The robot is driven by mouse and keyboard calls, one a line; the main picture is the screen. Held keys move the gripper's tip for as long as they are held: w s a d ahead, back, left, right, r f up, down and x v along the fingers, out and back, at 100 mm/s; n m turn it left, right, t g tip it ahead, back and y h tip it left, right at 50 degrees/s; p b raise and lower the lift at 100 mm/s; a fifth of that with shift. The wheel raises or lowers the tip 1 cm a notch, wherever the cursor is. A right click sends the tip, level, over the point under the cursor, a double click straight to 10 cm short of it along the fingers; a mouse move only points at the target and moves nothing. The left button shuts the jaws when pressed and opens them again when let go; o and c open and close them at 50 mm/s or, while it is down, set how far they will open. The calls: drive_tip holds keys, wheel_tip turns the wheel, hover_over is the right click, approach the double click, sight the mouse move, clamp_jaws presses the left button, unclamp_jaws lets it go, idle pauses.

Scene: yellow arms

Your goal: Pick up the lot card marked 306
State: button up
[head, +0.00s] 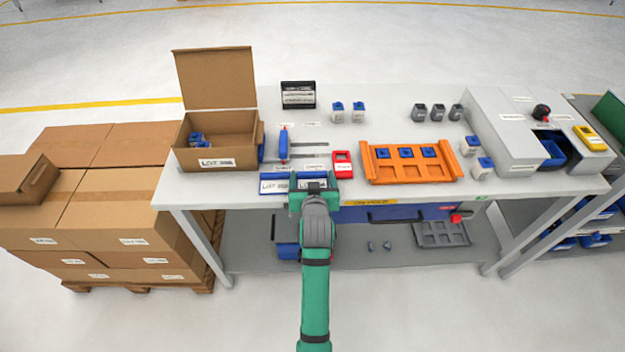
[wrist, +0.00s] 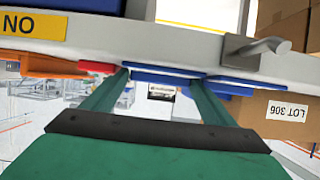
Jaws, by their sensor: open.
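Two white lot cards lie side by side in blue holders at the table's front edge. The left card (head: 274,186) starts with "LOT 30"; its last digit is too small to read. The right card (head: 312,183) is partly hidden by my gripper, and its number cannot be read. My gripper (head: 314,187) is at the front edge, at the right card. In the wrist view my gripper (wrist: 160,76) has its fingers spread, with a blue holder edge (wrist: 163,71) seen between and beyond them. Nothing is visibly held.
An open cardboard box (head: 190,160) labelled LOT 306 stands left on the table; its label (wrist: 287,111) shows in the wrist view. A red holder (head: 342,164) and an orange tray (head: 410,180) stand to the right.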

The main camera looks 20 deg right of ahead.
drive_tip(key=c, duration=0.7)
drive_tip(key=shift+c, duration=0.2)
drive_tip(key=shift+w+r, duration=0.1)
